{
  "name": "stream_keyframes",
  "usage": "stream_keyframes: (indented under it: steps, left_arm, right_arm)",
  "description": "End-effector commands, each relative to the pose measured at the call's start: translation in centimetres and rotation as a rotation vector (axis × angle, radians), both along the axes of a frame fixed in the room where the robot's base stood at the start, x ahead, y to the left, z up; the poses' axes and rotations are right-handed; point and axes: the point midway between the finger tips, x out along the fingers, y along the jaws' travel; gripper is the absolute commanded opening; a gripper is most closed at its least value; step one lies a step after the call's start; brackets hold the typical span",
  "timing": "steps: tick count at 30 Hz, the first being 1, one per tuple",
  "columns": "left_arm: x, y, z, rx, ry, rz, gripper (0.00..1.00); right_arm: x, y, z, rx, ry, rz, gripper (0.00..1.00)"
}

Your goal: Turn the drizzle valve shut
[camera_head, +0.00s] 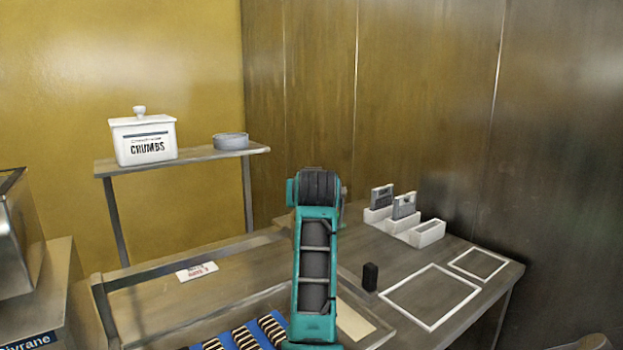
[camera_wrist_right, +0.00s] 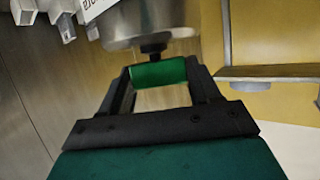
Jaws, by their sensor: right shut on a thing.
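In the right wrist view, the drizzle valve's green handle (camera_wrist_right: 160,73) sits on a short dark stem against a rounded metal body (camera_wrist_right: 145,22). My right gripper (camera_wrist_right: 162,80) has its two dark fingers on either side of the handle and is shut on it. The handle lies crosswise between the fingers. In the head view, my teal arm (camera_head: 315,260) stands in the middle and hides the valve and my right gripper. My left gripper is in neither view.
A white crumbs box (camera_head: 145,142) and a grey round dish (camera_head: 230,141) stand on a raised shelf (camera_head: 185,158). Striped bars on a blue mat (camera_head: 226,340) lie at the front. A small black block (camera_head: 370,277), white holders (camera_head: 428,233) and white frames (camera_head: 430,323) are at right.

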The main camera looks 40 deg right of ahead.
Motion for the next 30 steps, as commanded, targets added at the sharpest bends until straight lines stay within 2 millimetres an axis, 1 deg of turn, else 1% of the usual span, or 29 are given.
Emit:
stream_keyframes:
  steps: [1, 6, 10, 15, 21, 30]
  left_arm:
    - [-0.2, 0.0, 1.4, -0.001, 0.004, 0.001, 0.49]
    - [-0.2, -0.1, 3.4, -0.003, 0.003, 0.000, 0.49]
    - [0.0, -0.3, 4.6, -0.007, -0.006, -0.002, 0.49]
    - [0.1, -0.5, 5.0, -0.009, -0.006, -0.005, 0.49]
    - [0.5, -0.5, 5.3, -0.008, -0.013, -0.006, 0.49]
    - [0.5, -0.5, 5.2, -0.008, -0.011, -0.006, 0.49]
  right_arm:
    - [-0.2, -0.3, 0.7, -0.002, 0.006, 0.040, 0.32]
    - [-0.2, -0.3, 0.5, -0.004, 0.007, 0.198, 0.32]
    - [-0.2, -0.3, 0.3, -0.006, 0.008, 0.310, 0.32]
    - [-0.1, -0.3, 0.1, -0.006, 0.008, 0.431, 0.32]
    - [-0.1, -0.2, -0.1, -0.004, 0.007, 0.532, 0.32]
    - [0.0, -0.1, -0.1, -0.001, 0.006, 0.596, 0.32]
